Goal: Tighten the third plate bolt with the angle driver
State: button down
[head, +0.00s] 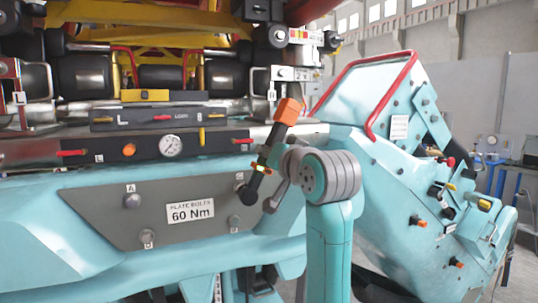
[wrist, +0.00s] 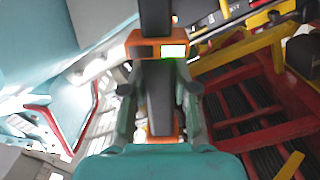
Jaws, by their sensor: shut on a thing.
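The angle driver (head: 288,111), with an orange end and a black body, is held at a slant in my gripper (head: 274,158). In the wrist view the driver (wrist: 160,92) runs between my gripper's two fingers, which are closed on it. A small lit screen shows on its orange band. The driver's black lower end is at the upper right corner of the grey plate (head: 100,215), over or beside the bolt there; I cannot tell if it is seated. Other plate bolts show at the upper left (head: 132,201), lower left (head: 147,236) and lower right (head: 234,222).
A white label (head: 191,210) on the plate reads "PLATE BOLTS 60 Nm". Above are a pressure gauge (head: 170,146) and red levers. A teal housing with a red rail (head: 385,105) and several knobs stands close on the right. The train's underside hangs overhead.

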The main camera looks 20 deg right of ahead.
jog(key=shift+w+r, duration=0.15)
jog(key=shift+w, duration=0.7)
dwell(2.0)
jog(key=shift+s, duration=0.2)
dwell(0.6)
